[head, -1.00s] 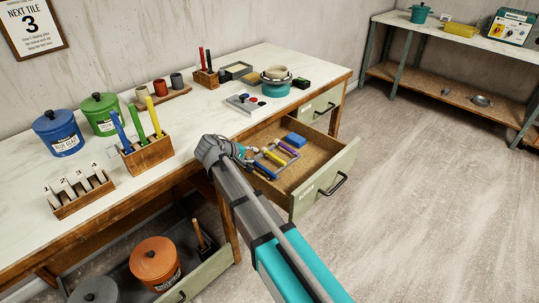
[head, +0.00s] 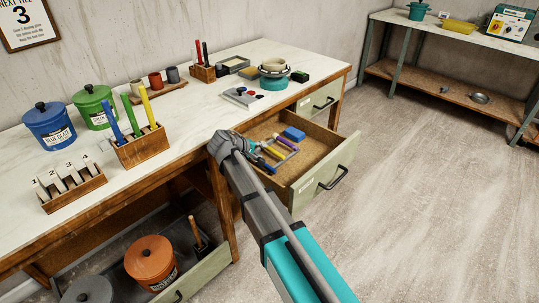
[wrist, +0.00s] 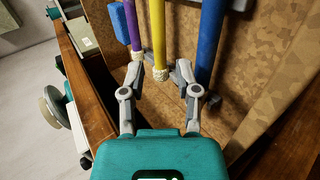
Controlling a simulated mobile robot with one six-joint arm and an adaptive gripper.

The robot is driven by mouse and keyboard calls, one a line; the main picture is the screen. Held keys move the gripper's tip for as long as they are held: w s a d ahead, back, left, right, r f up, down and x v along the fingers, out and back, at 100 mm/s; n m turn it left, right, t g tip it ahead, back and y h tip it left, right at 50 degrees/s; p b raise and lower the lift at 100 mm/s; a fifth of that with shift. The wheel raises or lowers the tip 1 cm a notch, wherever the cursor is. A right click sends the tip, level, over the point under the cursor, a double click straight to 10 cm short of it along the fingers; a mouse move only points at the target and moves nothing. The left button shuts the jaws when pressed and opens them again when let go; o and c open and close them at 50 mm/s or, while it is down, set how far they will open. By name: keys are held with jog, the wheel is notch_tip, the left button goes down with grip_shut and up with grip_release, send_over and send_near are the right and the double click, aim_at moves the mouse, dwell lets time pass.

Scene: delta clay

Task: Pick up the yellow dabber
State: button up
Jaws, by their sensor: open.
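The yellow dabber (wrist: 158,32) lies in the open drawer, with its pale textured end between the fingers of my gripper (wrist: 160,72) in the wrist view. My gripper is open, one finger on each side, and not closed on it. The left fingertip is close to the end of the purple dabber (wrist: 134,22); whether they touch is unclear. The right fingertip is close to the blue dabber (wrist: 208,38). In the head view the yellow dabber (head: 275,153) shows just beyond my gripper (head: 254,149), which partly hides the dabbers.
The drawer (head: 320,157) is pulled out, with a blue block (head: 293,133) inside. Its wooden wall runs close to my gripper. On the workbench (head: 190,113) stand a wooden holder (head: 145,150) with coloured handles, lidded pots and a turntable. The floor on the right is clear.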

aim_at(273, 152)
jog(key=shift+x, duration=0.8)
jog(key=shift+d+f+b, duration=0.1)
jog(key=shift+b, duration=0.2)
jog(key=b+x, duration=0.2)
jog(key=x, duration=0.1)
jog(key=shift+w+d+f, duration=0.1)
jog(key=shift+b+x, duration=0.45)
jog(key=shift+x, duration=0.4)
grip_shut()
